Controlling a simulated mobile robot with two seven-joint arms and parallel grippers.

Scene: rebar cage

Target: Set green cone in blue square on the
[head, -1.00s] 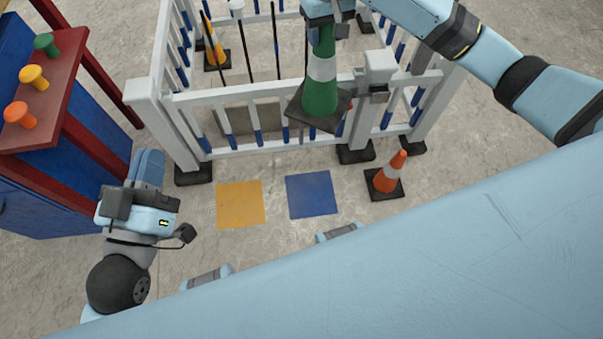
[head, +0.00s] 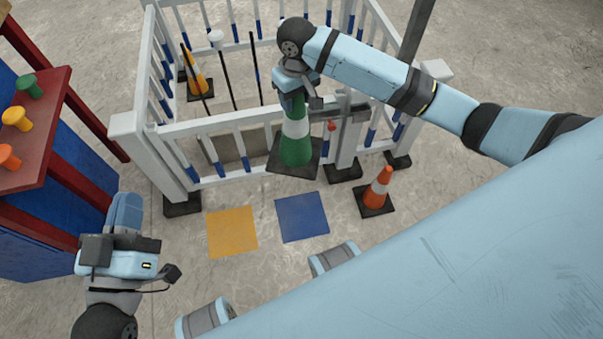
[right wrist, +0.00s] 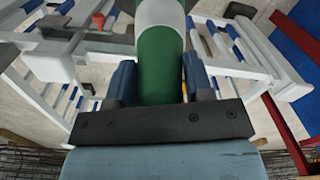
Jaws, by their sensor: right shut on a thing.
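The green cone (head: 296,152) has a white band and a dark square base. My right gripper (head: 292,95) is shut on its top and holds it upright, in front of the white fence. In the right wrist view the green cone (right wrist: 161,60) stands between the two fingers (right wrist: 155,85). The blue square (head: 302,217) lies flat on the floor and is bare. In the head view the cone's base appears just above the blue square's far edge. My left gripper (head: 122,215) is at the lower left, away from the cone; its finger opening is not clear.
A yellow square (head: 232,231) lies left of the blue one. An orange cone (head: 377,190) stands to the right. A red shelf (head: 45,130) with coloured pegs is at the left.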

